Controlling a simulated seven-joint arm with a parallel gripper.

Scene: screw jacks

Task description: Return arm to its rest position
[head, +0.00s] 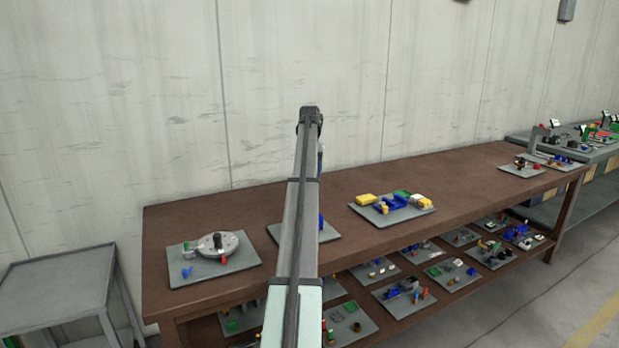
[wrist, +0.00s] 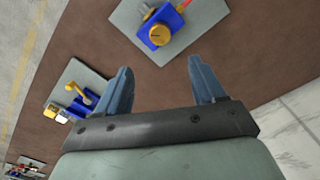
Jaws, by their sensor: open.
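My gripper (wrist: 161,85) is in the wrist view with its two blue-grey fingers spread apart and nothing between them. The fingers are over the brown bench top (wrist: 160,78), apart from the boards on it. In the head view my arm reaches up and forward over the middle of the bench. The fingers are hidden there behind the arm.
The brown bench (head: 330,196) holds a board with a grey disc (head: 220,243), a board partly behind my arm (head: 325,232) and a board with yellow and blue parts (head: 392,208). A lower shelf carries several boards. A grey side table (head: 60,285) stands left. A wall is behind.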

